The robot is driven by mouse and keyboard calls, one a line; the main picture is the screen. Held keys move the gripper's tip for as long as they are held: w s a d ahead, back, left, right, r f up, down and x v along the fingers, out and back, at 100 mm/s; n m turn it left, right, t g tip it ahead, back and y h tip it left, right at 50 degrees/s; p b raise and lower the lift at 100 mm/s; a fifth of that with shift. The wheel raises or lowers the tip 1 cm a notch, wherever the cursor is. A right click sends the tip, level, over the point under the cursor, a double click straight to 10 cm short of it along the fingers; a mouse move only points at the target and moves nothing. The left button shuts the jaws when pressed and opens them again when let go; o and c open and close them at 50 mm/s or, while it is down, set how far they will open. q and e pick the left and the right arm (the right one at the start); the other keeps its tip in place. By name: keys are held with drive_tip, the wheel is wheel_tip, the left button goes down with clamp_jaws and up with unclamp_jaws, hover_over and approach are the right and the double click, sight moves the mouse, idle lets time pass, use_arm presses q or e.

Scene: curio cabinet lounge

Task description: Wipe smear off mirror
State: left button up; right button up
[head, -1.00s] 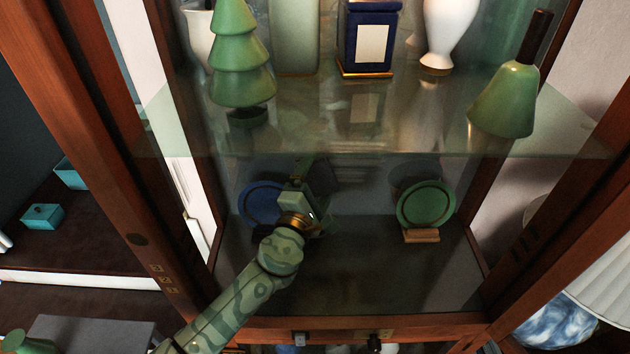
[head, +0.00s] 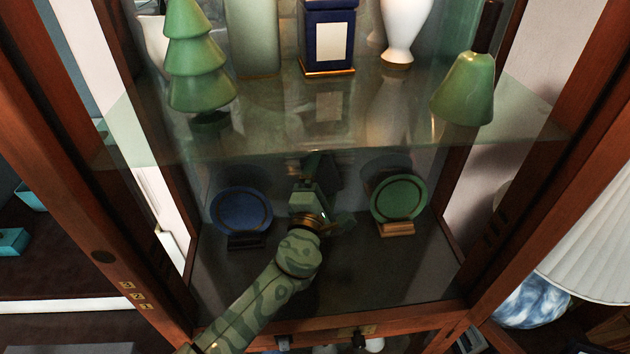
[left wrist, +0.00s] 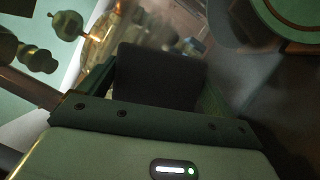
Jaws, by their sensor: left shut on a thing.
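My left gripper (head: 312,188) is inside the cabinet's lower bay, near its back wall. It is shut on a dark, flat pad (left wrist: 155,78), which fills the space between the fingers in the left wrist view. The pad also shows as a dark patch (head: 322,167) beyond the gripper in the head view. The mirror seems to be the reflective back of the cabinet (head: 350,176). I cannot make out a distinct smear, and I cannot tell whether the pad touches the mirror. My right gripper is not in view.
A blue plate (head: 241,213) on a stand is left of the gripper; a green plate (head: 398,200) is close on the right. A glass shelf (head: 345,128) above carries a green tree-shaped piece (head: 199,62), a blue box (head: 328,38), a white vase (head: 405,28) and a green bell (head: 465,88).

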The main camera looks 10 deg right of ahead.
sight(339, 179)
use_arm(q)
drive_tip(key=shift+d+b, duration=0.55)
drive_tip(key=shift+d, duration=2.9)
drive_tip(key=shift+s+d+r, duration=0.15)
drive_tip(key=shift+r, duration=0.1)
drive_tip(key=shift+a, duration=0.35)
drive_tip(key=shift+a+p, duration=1.05)
drive_tip(key=shift+a, duration=0.15)
drive_tip(key=shift+a+f, duration=0.2)
drive_tip(key=shift+a, duration=0.25)
